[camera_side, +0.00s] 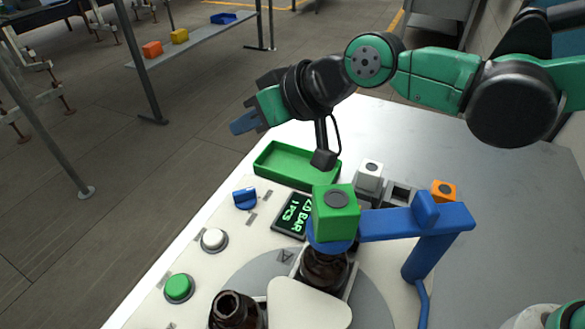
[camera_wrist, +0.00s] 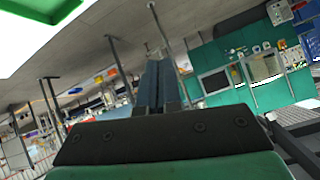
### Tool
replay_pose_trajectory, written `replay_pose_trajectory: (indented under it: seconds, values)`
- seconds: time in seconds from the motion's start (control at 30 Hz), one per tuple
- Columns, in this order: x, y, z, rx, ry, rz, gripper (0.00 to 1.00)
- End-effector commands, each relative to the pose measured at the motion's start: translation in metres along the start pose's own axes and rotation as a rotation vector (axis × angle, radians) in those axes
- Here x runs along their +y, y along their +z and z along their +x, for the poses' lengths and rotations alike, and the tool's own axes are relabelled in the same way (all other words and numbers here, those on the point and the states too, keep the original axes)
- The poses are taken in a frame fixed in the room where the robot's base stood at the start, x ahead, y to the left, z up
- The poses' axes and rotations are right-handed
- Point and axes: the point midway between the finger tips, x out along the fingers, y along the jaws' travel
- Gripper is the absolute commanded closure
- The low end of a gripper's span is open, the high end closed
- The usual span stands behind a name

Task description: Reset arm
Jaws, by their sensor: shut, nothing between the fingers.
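My gripper (camera_side: 243,123) is raised at the upper left of the side view, in the air beyond the green tray's far edge. It points left, away from the bottles. Its blue fingers are together and empty; they also show closed in the wrist view (camera_wrist: 157,88). A dark amber bottle (camera_side: 325,268) stands under the blue press arm's green block, partly hidden by a pale rounded plate. Another amber bottle (camera_side: 236,310) stands at the bottom edge, cut off by the frame.
The green tray (camera_side: 272,168) on the bench is empty. A blue press arm (camera_side: 400,224) with a green block (camera_side: 336,212) stands over the turntable. A display (camera_side: 293,215), blue knob (camera_side: 245,198), white button (camera_side: 214,239) and green button (camera_side: 178,287) line the left edge. The far right bench is clear.

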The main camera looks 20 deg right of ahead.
Motion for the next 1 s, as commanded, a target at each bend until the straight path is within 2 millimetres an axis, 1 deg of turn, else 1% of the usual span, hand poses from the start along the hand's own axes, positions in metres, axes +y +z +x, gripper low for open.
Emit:
replay_pose_trajectory:
  seconds: [0.03,0.13,0.17,0.2,0.27,0.3,0.4,0.5,0.63,0.73,1.0]
  values:
    - [0.021,0.003,-0.016,-0.01,0.047,0.02,1.0]
    - [0.063,0.017,-0.051,-0.039,0.152,0.059,1.0]
    - [0.076,0.023,-0.062,-0.048,0.187,0.073,1.0]
    - [0.092,0.033,-0.078,-0.063,0.233,0.094,1.0]
    - [0.114,0.051,-0.101,-0.086,0.302,0.127,1.0]
    - [0.127,0.063,-0.115,-0.103,0.346,0.149,1.0]
    - [0.15,0.094,-0.144,-0.139,0.441,0.202,1.0]
    - [0.164,0.119,-0.164,-0.17,0.509,0.244,1.0]
    - [0.172,0.138,-0.176,-0.192,0.555,0.274,1.0]
    - [0.174,0.142,-0.178,-0.198,0.566,0.282,1.0]
    - [0.174,0.142,-0.178,-0.198,0.564,0.281,1.0]
